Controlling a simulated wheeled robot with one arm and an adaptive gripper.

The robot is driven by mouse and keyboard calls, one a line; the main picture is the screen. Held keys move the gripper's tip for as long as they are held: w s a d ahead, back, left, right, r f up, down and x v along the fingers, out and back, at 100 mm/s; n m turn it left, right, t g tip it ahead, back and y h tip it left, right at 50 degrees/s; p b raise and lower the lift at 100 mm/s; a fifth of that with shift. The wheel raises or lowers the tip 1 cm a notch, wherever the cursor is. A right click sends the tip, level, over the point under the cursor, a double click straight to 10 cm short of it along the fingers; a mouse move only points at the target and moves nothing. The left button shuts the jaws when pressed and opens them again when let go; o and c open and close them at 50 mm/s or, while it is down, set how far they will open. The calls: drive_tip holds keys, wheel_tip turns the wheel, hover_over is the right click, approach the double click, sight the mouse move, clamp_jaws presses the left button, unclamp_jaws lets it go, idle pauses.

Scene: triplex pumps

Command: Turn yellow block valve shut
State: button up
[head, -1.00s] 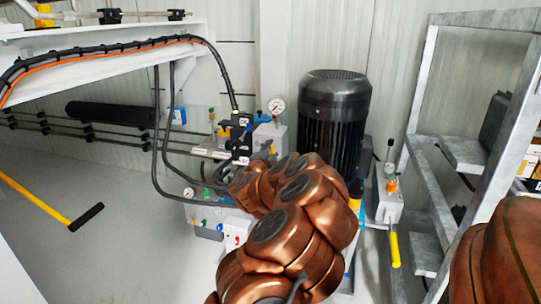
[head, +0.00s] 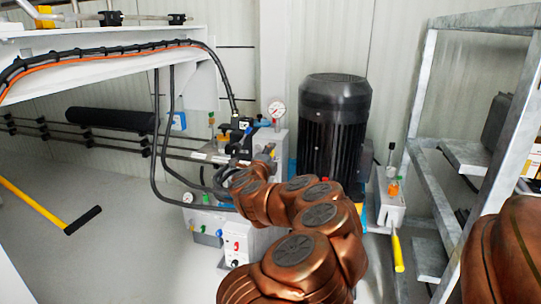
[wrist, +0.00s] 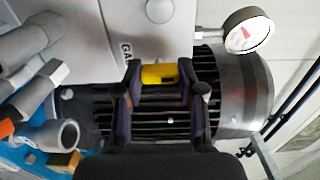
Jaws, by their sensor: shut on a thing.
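The yellow block valve handle (wrist: 159,75) shows in the wrist view as a short yellow piece between my dark fingertips. My gripper (wrist: 160,83) is shut on it, one finger at each side. The valve's body under the handle is hidden or too close to tell. In the head view my copper arm reaches to the grey pump block (head: 278,135), and the grip itself is too small and covered to make out.
A black finned motor (head: 335,130) stands right of the pump block. A pressure gauge (head: 277,109) rises from the block and sits near my gripper. Black hoses (head: 160,150) hang at left. A metal rack (head: 425,140) stands at right.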

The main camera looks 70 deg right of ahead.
drive_tip(key=o, duration=1.1)
drive_tip(key=shift+o, duration=0.2)
drive_tip(key=shift+a, duration=0.15)
drive_tip(key=a, duration=0.7)
drive_tip(key=shift+s, duration=0.4)
